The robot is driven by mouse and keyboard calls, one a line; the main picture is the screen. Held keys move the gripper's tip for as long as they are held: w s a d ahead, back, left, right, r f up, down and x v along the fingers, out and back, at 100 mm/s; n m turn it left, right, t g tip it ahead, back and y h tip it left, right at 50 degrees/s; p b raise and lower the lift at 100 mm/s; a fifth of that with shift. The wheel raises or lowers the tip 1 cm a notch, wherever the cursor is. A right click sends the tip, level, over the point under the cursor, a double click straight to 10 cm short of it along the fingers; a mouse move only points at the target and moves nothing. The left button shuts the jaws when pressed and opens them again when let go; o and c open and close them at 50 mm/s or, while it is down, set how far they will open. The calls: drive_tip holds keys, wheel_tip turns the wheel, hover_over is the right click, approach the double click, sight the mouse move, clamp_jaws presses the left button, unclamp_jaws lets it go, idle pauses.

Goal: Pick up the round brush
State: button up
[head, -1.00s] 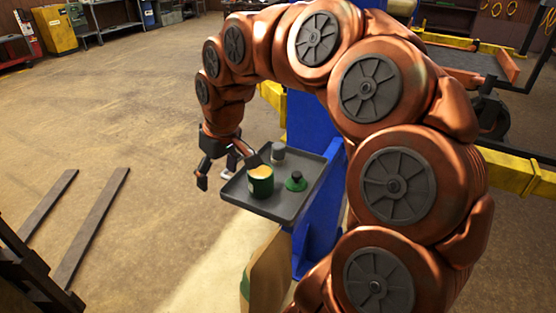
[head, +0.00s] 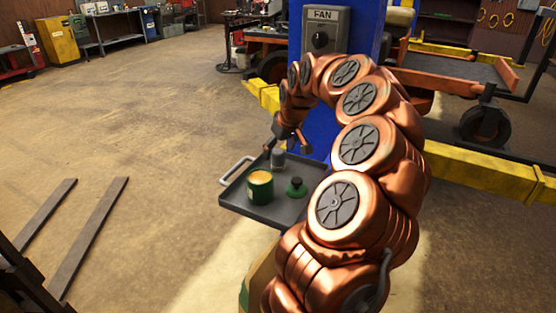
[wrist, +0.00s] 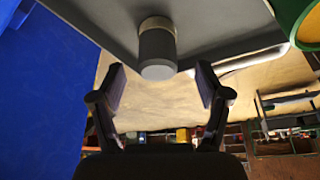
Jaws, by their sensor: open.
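A grey tray (head: 232,196) holds small items at the blue post. On it stand a grey cylinder (head: 278,160) at the back, a green can (head: 260,188) with a yellow-orange top, and a dark green round piece with a knob (head: 296,187). No bristles show clearly, so I cannot tell which is the round brush. My gripper (head: 288,148) is at the tray's back edge, by the grey cylinder. In the wrist view, which shows the tray upside down, my gripper (wrist: 160,78) is open and empty, with the grey cylinder (wrist: 157,48) just ahead between its fingertips.
The blue post (head: 320,125) with a grey FAN switch box (head: 325,32) rises right behind the tray. A pale handle (head: 236,171) sticks out on the tray's left. Yellow beams (head: 490,172) lie at right.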

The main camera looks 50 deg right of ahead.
sight(279, 151)
drive_tip(key=shift+p+x, duration=0.7)
drive_tip(key=shift+x, duration=1.6)
drive_tip(key=shift+s+d, duration=0.1)
drive_tip(key=c, duration=1.2)
drive_tip(key=shift+c, duration=0.2)
drive_tip(key=shift+r, duration=0.1)
wheel_tip(279, 151, up, 10)
drive_tip(key=shift+f+b, duration=0.1)
drive_tip(key=shift+b, duration=0.9)
drive_tip(key=o, duration=0.5)
drive_tip(key=c, duration=0.4)
